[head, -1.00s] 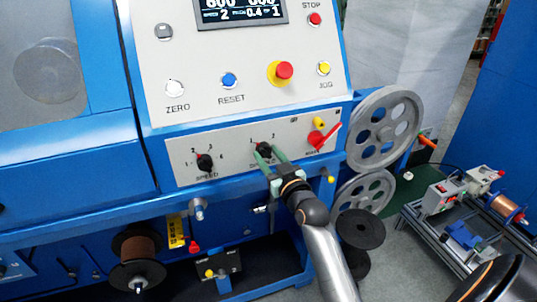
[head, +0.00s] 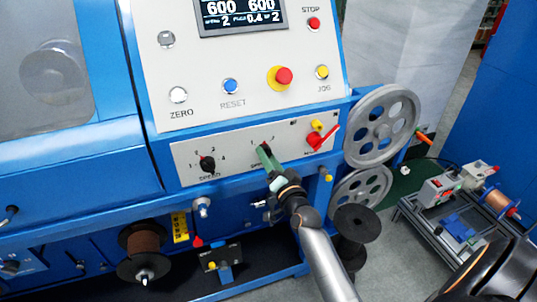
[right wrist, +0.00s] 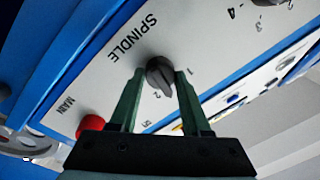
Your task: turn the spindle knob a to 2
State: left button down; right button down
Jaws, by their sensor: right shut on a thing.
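The spindle knob (right wrist: 160,75) is a small dark knob on the light panel, above the SPINDLE lettering in the head view. In the right wrist view its pointer faces the 2 mark, with the 1 mark off to the right. My right gripper (right wrist: 160,85) has its two green fingers on either side of the knob, shut on it. In the head view my right gripper (head: 263,150) covers most of the knob. The display (head: 242,14) reads 600 and 600, with a 2 at its lower right. My left gripper is out of view.
The speed knob (head: 208,164) sits left on the same panel. Grey pulleys (head: 383,128) stand beyond the panel's right edge. Buttons and a red emergency stop (head: 283,76) are above.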

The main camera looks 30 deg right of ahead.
jog(key=shift+m+h+p, duration=0.5)
jog(key=shift+m+p, duration=0.15)
jog(key=shift+m, duration=2.85)
jog(key=shift+c, duration=1.8)
grip_release()
jog(key=p+v, duration=0.1)
jog(key=v, duration=1.1)
jog(key=shift+s, duration=0.25)
jog(key=shift+a, duration=0.1)
